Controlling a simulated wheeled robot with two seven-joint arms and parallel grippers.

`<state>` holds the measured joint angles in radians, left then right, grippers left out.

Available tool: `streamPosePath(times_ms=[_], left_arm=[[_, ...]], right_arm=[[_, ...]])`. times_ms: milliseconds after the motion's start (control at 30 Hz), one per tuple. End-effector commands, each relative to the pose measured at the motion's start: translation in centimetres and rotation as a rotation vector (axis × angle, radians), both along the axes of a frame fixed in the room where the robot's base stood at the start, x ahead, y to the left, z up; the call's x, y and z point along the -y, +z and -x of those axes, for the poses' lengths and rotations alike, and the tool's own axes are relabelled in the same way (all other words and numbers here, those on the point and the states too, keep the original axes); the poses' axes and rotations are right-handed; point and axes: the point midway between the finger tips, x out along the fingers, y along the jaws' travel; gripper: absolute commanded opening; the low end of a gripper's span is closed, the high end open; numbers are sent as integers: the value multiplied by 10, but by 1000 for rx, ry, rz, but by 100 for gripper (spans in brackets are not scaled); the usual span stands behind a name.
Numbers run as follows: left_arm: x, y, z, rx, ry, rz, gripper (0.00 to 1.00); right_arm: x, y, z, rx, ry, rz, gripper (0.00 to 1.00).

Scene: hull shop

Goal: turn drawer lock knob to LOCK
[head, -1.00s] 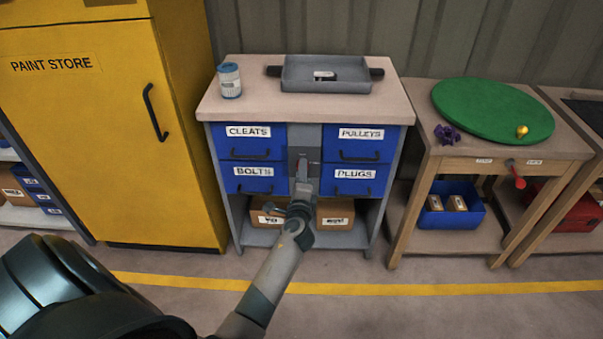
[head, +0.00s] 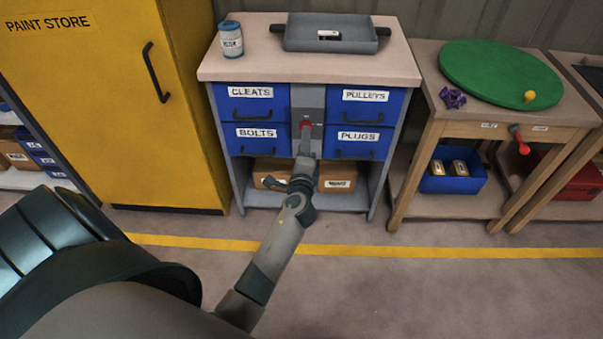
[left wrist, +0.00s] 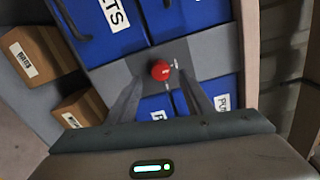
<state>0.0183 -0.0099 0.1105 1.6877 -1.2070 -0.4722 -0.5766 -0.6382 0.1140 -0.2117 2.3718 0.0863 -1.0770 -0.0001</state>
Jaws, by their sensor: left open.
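The red lock knob (left wrist: 160,71) sits on the grey centre strip between the blue drawers, and it shows small in the head view (head: 306,124). A small pale mark lies beside it on the strip. My left gripper (left wrist: 158,90) is open, with its fingers on either side below the knob in the wrist view; I cannot tell whether they touch it. In the head view the left gripper (head: 305,138) reaches up to the strip and partly hides it. The drawers are labelled cleats (head: 251,103), pulleys (head: 365,109), bolts (head: 256,142) and plugs (head: 357,145), and look shut. My right gripper is not in view.
A grey tray (head: 352,45) and a white-and-blue tin (head: 231,42) stand on the cabinet top. Cardboard boxes (head: 337,176) sit on the shelf below. A yellow paint store (head: 125,110) is at left, a wooden table (head: 415,75) at right. The floor in front is clear.

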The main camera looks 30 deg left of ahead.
Motion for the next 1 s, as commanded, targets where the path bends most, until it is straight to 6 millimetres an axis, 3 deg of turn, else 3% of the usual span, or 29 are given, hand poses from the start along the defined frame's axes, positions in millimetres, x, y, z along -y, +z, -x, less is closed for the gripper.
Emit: streamPosePath(times_ms=[533, 733, 1000], left_arm=[[55, 4, 91, -1, 1, 2, 47], [65, 5, 107, -1, 1, 0, 47], [67, 6, 110, 1, 1, 1, 47]], right_arm=[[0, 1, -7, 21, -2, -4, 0], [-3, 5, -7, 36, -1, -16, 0], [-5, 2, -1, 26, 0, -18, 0]])
